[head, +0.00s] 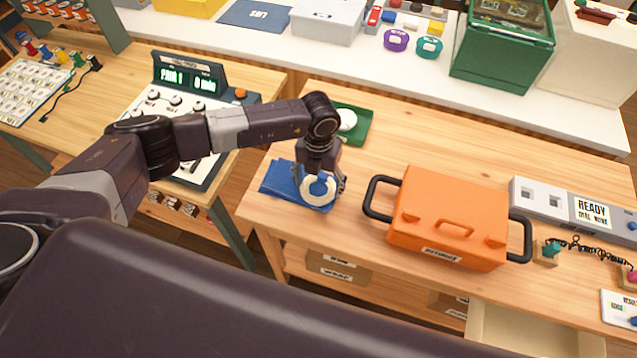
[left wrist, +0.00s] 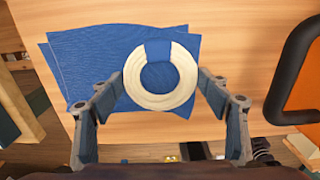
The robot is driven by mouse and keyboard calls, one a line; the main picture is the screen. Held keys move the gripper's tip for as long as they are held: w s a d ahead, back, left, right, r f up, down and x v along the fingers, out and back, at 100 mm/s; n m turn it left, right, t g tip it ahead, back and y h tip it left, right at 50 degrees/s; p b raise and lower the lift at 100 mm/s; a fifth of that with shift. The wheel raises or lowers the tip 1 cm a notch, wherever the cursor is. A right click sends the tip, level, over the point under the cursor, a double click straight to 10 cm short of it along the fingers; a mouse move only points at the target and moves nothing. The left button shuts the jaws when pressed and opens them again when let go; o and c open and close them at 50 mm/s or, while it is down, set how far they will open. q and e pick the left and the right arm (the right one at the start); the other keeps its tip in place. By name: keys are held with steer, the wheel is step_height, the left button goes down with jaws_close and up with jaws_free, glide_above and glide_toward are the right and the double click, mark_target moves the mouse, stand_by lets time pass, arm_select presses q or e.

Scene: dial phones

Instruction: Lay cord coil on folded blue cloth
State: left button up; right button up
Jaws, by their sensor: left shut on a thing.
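The cord coil (head: 319,191) is a cream-white ring with a blue band at one side. It also shows in the left wrist view (left wrist: 134,88), between my fingers. The folded blue cloth (head: 282,182) lies on the wooden table near its left front corner, and shows behind the coil in the left wrist view (left wrist: 75,60). My left gripper (head: 320,188) points down over the cloth and is shut on the coil. Whether the coil touches the cloth I cannot tell. My right gripper is not in view.
An orange case (head: 450,215) with black handles stands right of the cloth. A green tray (head: 358,124) with a white round thing lies behind my gripper. A console reading READY (head: 590,212) and a coiled cord are at the right. An open drawer (head: 530,335) juts out in front.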

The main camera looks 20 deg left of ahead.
arm_select(q)
steer(key=shift+s+f, duration=0.15)
steer(key=shift+f, duration=0.05)
steer(key=o, duration=0.9)
steer(key=shift+c, duration=0.2)
steer(key=o, duration=0.3)
steer(key=shift+f, duration=0.1)
steer(key=shift+r, duration=0.4)
step_height(320, 180, up, 13)
steer(key=shift+f+b, duration=0.15)
steer(key=shift+b, duration=0.75)
